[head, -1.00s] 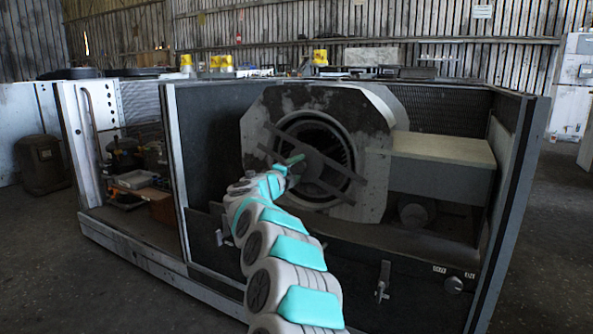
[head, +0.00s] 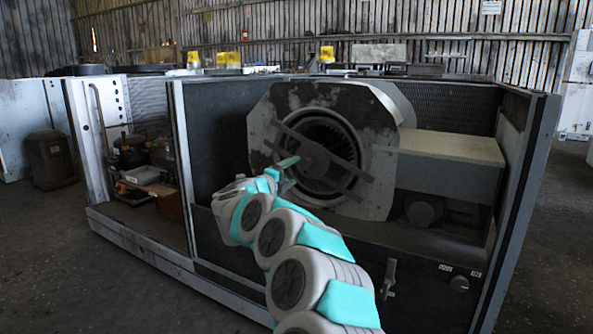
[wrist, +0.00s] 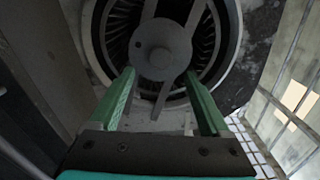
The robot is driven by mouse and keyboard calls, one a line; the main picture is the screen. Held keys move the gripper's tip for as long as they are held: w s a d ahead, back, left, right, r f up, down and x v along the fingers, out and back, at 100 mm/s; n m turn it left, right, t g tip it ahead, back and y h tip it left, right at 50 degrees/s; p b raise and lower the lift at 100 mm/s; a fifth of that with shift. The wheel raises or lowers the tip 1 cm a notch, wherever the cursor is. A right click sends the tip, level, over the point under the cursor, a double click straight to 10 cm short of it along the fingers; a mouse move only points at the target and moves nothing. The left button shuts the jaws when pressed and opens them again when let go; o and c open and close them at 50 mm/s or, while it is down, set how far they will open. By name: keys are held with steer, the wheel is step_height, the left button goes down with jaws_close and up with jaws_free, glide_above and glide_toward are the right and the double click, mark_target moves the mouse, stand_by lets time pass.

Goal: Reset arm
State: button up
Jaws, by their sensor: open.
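My gripper (wrist: 160,95) is open in the wrist view, its two green fingers spread with nothing between them. It faces the round hub (wrist: 160,50) of the blower, which shows just beyond the fingertips; I cannot tell the exact gap. In the head view my gripper (head: 287,170) is in front of the lower left of the blower opening. The blower housing (head: 385,180) is a grey, stained casing with a round finned opening and crossing bars over it. My arm reaches to it from the bottom of the picture.
The large cabinet frame (head: 182,165) surrounds the blower, with a left upright close to my arm. A pale-topped box (head: 445,147) sits right of the blower. A latch handle (head: 388,279) is on the front panel. A dark canister (head: 47,160) stands on the floor at left.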

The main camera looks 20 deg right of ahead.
steer(key=shift+s+a, duration=0.25)
steer(key=shift+a, duration=0.1)
